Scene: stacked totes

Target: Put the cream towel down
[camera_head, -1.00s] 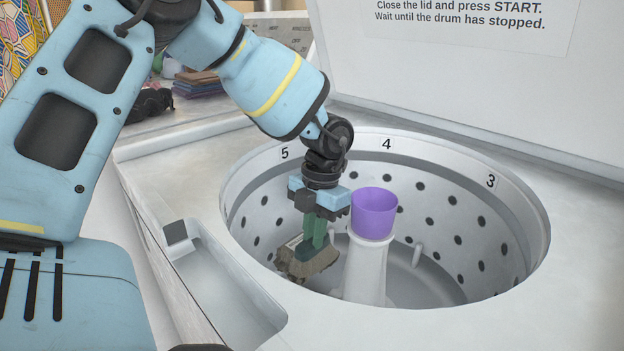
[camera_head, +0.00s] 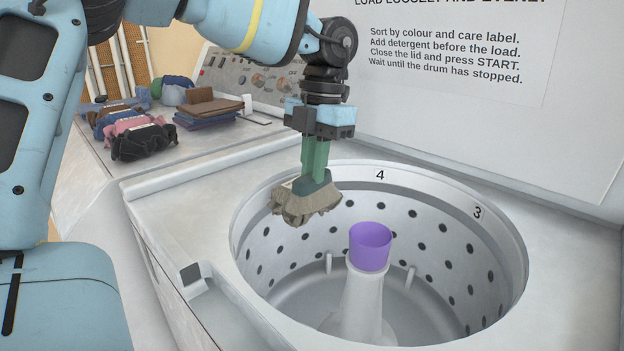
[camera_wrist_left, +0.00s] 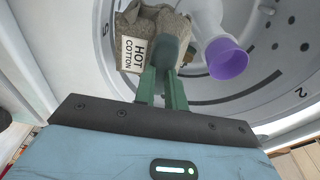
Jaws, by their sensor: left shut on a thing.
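The cream towel (camera_head: 303,204) is a crumpled grey-beige bundle. My left gripper (camera_head: 313,184) is shut on it and holds it up over the back left rim of the washer drum (camera_head: 440,235). In the left wrist view the towel (camera_wrist_left: 160,22) hangs in the left gripper (camera_wrist_left: 170,55) and carries a tag reading "HOT COTTON". The drum's centre post (camera_head: 362,305) with a purple cup-shaped top (camera_head: 370,247) stands below and to the right of the towel, apart from it. My right gripper is not in view.
The open lid (camera_head: 480,110) with printed instructions stands behind the drum. On the surface at the back left lie crumpled cloths, a black one (camera_head: 143,142) among them, and a stack of folded blue and brown cloths (camera_head: 210,112). The visible drum floor is clear.

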